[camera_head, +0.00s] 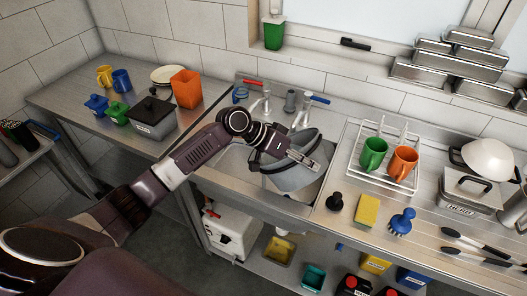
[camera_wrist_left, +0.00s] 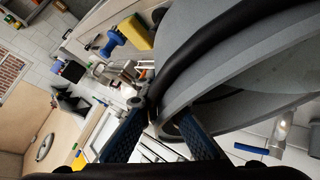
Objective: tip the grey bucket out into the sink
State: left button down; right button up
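The grey bucket (camera_head: 290,178) is at the sink (camera_head: 235,165) in the head view, over the basin, and it looks tilted. My left gripper (camera_head: 303,160) reaches across it from the left and covers part of its rim. In the left wrist view the bucket (camera_wrist_left: 220,45) fills the upper right, with its black curved handle (camera_wrist_left: 190,60) running down between the fingers. The left gripper's blue-padded fingers (camera_wrist_left: 160,125) close around the handle. Whether the bucket touches the basin floor is hidden, and its contents cannot be made out. My right gripper is not in view.
Taps (camera_head: 303,112) with red and blue levers stand behind the sink. A white rack (camera_head: 385,160) with a green and an orange mug is to the right. A yellow sponge (camera_head: 367,209) and blue brush (camera_head: 402,222) lie in front. An orange container (camera_head: 186,88) stands left.

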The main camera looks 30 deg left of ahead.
pick_arm(q)
jog(key=shift+w+r, duration=0.1)
jog(key=shift+r, duration=0.15)
jog(key=shift+w+a+h+b, duration=0.2)
jog(key=shift+a+h+b, duration=0.25)
jog(key=shift+b, duration=0.3)
jog(key=shift+w+a+r+n+h+b, duration=0.15)
jog(key=shift+a+r+n+h+b, duration=0.3)
jog(key=shift+a+b, duration=0.25)
jog(key=shift+w+a+r+h, duration=0.1)
jog(key=shift+a+r+h, duration=0.15)
jog(key=shift+r+h, duration=0.05)
jog(key=shift+r, duration=0.15)
